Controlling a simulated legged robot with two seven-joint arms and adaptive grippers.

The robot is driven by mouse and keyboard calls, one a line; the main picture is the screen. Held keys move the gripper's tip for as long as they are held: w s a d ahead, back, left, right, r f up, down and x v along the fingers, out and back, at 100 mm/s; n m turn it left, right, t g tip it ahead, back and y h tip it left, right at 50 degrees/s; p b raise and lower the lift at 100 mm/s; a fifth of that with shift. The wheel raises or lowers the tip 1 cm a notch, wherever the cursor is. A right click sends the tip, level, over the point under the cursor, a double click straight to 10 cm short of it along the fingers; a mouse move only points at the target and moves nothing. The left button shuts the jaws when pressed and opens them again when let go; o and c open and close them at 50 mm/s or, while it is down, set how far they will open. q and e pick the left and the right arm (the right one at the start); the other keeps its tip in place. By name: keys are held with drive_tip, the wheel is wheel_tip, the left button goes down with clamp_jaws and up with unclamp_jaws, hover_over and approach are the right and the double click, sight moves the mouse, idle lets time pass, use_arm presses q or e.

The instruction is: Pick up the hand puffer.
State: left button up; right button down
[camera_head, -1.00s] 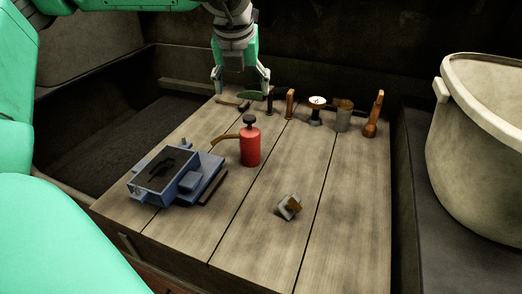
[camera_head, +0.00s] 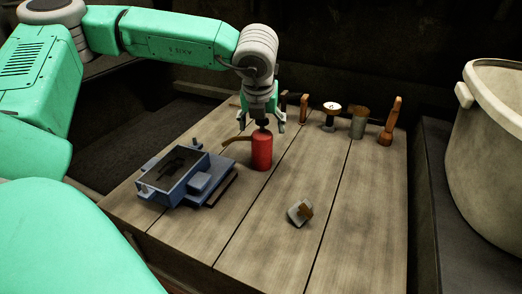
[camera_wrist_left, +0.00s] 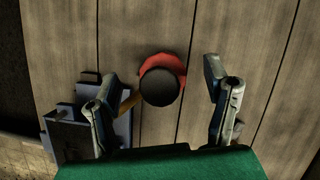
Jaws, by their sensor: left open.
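The hand puffer, which I take to be the red bottle (camera_head: 262,153) with a black knob and a thin brown side spout, stands upright on the wooden table (camera_head: 255,225). In the left wrist view its black knob (camera_wrist_left: 161,86) and red shoulder (camera_wrist_left: 158,63) show from above, between the two fingers. My left gripper (camera_head: 261,127) is open and empty, pointing down over the puffer's top with a finger on each side. Whether a finger touches it I cannot tell. My right gripper is not in view.
A blue moulding box (camera_head: 172,172) stands left of the puffer, close to its spout. A small grey and brown block (camera_head: 300,212) lies front right. Several upright tools, among them a wooden-handled one (camera_head: 390,120), line the back. A large pale pot (camera_head: 490,140) stands right of the table.

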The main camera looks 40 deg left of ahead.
use_arm(q)
drive_tip(key=x, duration=0.2)
drive_tip(key=shift+w+a+f, duration=0.1)
drive_tip(key=shift+w+f, duration=0.1)
drive_tip(key=shift+f, duration=0.05)
clamp_jaws()
drive_tip(key=shift+r, duration=0.1)
